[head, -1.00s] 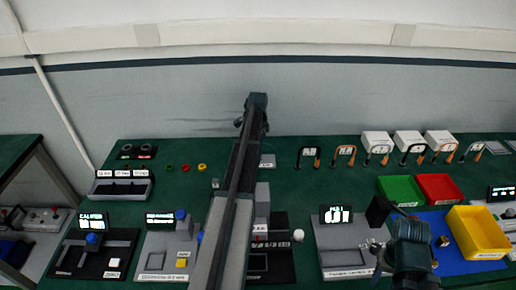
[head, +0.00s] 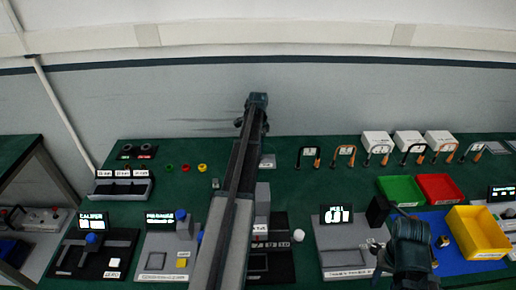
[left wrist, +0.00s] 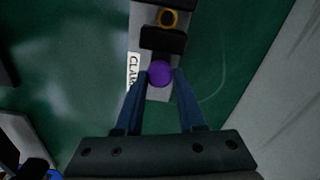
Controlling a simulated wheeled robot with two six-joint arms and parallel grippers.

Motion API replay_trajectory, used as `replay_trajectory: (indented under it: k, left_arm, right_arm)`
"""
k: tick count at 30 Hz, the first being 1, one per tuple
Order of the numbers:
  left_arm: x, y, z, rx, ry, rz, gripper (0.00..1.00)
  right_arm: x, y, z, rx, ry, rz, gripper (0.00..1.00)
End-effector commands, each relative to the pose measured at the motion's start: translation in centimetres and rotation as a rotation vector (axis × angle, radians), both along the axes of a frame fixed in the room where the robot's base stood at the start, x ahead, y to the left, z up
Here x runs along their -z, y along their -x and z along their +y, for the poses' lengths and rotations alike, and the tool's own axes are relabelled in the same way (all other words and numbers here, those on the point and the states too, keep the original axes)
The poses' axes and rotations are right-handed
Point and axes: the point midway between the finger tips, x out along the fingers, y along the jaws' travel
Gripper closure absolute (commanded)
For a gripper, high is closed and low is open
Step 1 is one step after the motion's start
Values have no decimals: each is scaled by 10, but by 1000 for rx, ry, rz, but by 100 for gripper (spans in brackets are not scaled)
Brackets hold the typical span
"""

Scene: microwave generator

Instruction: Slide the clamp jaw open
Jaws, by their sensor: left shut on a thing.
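In the left wrist view, a purple round knob (left wrist: 160,74) sits on a grey clamp base (left wrist: 158,95) with a white label beside it. A black jaw block (left wrist: 163,40) is just past the knob, and a yellow ring (left wrist: 168,17) lies beyond the block on the grey base. My left gripper (left wrist: 161,79) is shut on the knob, with one finger on each side. In the head view my left arm rises through the middle and its fingertips are hidden.
A green bin (head: 400,190), a red bin (head: 438,187) and a yellow bin (head: 478,232) stand right. Instrument stations line the front edge.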

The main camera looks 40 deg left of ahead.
Motion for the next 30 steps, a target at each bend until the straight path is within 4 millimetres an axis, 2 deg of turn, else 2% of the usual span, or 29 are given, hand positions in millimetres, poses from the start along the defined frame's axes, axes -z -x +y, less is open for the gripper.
replay_trajectory:
  k: [8,16,17,21,30]
  left_arm:
    - [0,-26,-30,2,1,-1,100]
    - [0,-28,-33,2,4,-4,100]
    - [0,-28,-33,2,4,-4,56]
    - [0,-27,-32,2,2,-2,31]
    - [0,-26,-31,1,1,-1,31]
  right_arm:
    - [0,0,0,0,0,0,50]
    - [0,0,0,0,0,0,50]
    - [0,0,0,0,0,0,50]
    - [0,0,0,0,0,0,50]
    - [0,0,0,0,0,0,50]
